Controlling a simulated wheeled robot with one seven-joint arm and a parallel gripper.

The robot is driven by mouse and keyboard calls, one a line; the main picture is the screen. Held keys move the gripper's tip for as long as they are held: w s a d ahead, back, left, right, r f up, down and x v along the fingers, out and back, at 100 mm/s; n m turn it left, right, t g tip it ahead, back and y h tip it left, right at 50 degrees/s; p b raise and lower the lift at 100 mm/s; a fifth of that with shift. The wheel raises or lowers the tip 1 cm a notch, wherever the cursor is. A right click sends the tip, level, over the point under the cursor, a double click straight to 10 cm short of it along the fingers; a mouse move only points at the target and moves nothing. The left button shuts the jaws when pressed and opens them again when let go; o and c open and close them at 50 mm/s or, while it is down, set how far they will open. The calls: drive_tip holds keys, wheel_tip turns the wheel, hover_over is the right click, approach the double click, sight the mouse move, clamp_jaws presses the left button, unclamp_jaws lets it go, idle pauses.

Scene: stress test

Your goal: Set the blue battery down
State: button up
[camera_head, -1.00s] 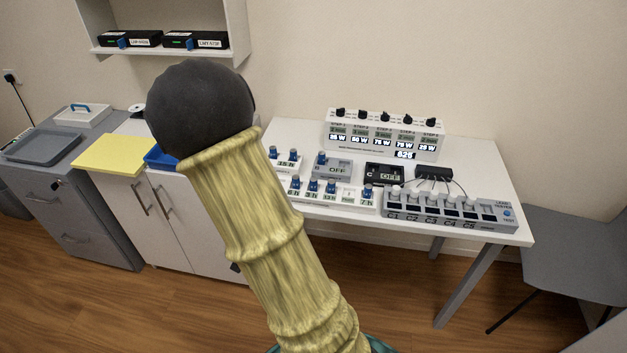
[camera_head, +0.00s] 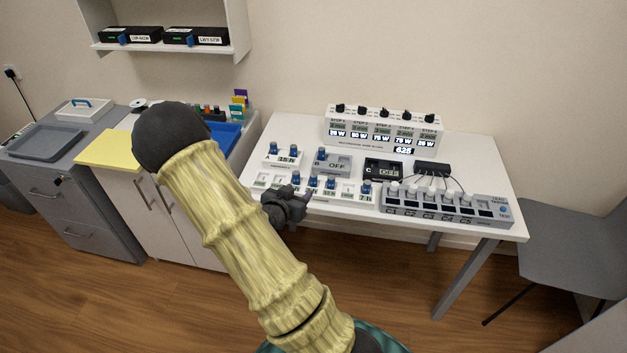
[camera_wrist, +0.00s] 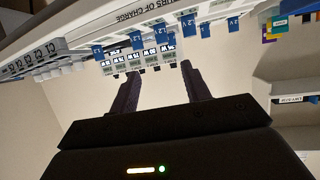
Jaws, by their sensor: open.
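Several blue batteries stand upright in a white labelled rack (camera_head: 348,191) at the table's front left, among them one at the right end (camera_head: 366,188) and one near the left (camera_head: 296,178). I cannot tell which one the task means. My gripper (camera_head: 298,197) is beside the rack's front left part, by the table's front edge. In the wrist view my gripper (camera_wrist: 160,70) has its two dark fingers apart with nothing held between them. Blue batteries (camera_wrist: 167,39) show beyond the fingertips, apart from them as far as I can see.
Behind the rack are a smaller battery rack (camera_head: 284,160), a grey OFF unit (camera_head: 338,165) and a black unit (camera_head: 384,169). A grey tester (camera_head: 448,207) stands on the right, a white multi-knob box (camera_head: 382,133) at the back. A chair (camera_head: 575,245) is right of the table.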

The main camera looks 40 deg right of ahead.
drive_tip(key=p, duration=0.1)
approach(313, 174)
drive_tip(key=x, duration=0.4)
drive_tip(key=shift+s+d+f, duration=0.2)
drive_tip(key=shift+d+f, duration=0.15)
drive_tip(key=shift+d, duration=0.05)
drive_tip(key=shift+w+p+x, duration=0.25)
drive_tip(key=shift+p+x, duration=0.65)
drive_tip(key=shift+x, duration=1.8)
drive_tip(key=shift+a+r, duration=0.1)
drive_tip(key=shift+a, duration=0.05)
clamp_jaws()
drive_tip(key=shift+r, duration=0.15)
